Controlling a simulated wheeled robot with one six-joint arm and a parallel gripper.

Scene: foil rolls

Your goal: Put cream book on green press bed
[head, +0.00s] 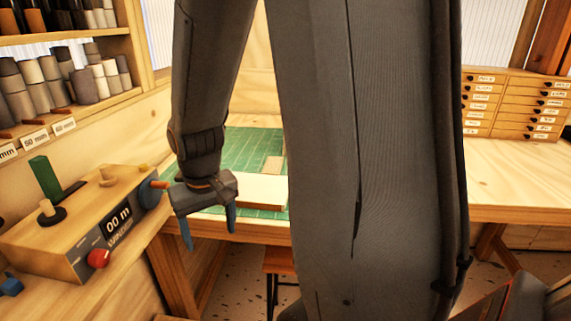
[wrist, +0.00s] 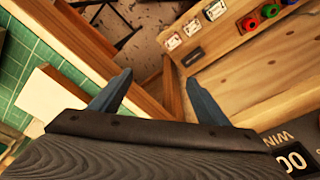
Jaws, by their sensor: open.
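My gripper (head: 209,228) is open and empty, its blue fingers pointing down beside the front edge of the bench. The fingers also show in the wrist view (wrist: 158,88), with nothing between them. A flat cream block that looks like the cream book (head: 262,188) lies on a green gridded surface (head: 240,145), to the right of my gripper. Part of it is hidden behind my arm. It also shows at the left of the wrist view (wrist: 52,95). I cannot tell whether the green surface is the press bed; no other broad green bed shows.
A wooden winder box (head: 75,235) with a red knob and a green upright block (head: 45,178) stands close left of my gripper. A small beige piece (head: 273,164) lies on the green surface. Shelves of rolls (head: 70,80) are left, labelled drawers (head: 515,105) right. Bare bench (head: 520,180) lies right.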

